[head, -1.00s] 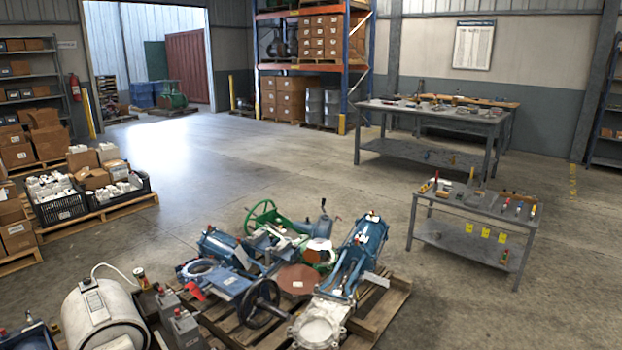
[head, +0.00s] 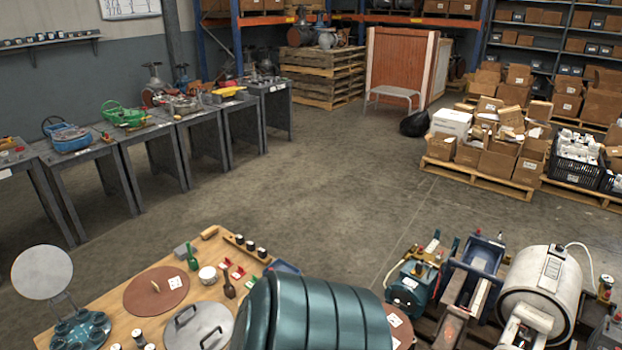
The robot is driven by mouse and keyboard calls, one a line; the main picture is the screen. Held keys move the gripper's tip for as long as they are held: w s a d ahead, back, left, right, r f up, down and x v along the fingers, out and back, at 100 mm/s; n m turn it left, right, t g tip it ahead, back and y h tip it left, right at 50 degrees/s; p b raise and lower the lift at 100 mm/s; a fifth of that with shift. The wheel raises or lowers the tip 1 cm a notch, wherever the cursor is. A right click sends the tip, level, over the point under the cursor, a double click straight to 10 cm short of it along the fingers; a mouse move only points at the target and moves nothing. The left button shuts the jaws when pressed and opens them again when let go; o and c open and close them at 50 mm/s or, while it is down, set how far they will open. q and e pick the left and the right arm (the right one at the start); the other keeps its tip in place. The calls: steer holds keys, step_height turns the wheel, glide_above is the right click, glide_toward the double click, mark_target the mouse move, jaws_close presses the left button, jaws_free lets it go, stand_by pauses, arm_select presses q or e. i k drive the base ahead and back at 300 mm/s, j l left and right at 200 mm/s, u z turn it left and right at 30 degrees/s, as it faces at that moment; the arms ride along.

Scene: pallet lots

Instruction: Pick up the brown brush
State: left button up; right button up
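I cannot clearly make out a brown brush. A small brown, rounded piece (head: 209,232) lies at the far edge of the wooden tabletop (head: 110,302); it is too small to tell whether it is the brush. Neither of my grippers shows in the head view. A large teal ribbed cylinder (head: 310,318) hides part of the tabletop's right side.
The tabletop also holds a brown disc (head: 156,290), a grey lid with handles (head: 198,328) and small tools. A white tank (head: 540,285) stands at right. Grey workbenches (head: 150,150) line the left wall. The middle floor is clear.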

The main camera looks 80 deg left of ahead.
mark_target(224, 270)
steer(key=u, duration=3.1)
steer(key=i+j, duration=0.55)
steer(key=j, duration=0.1)
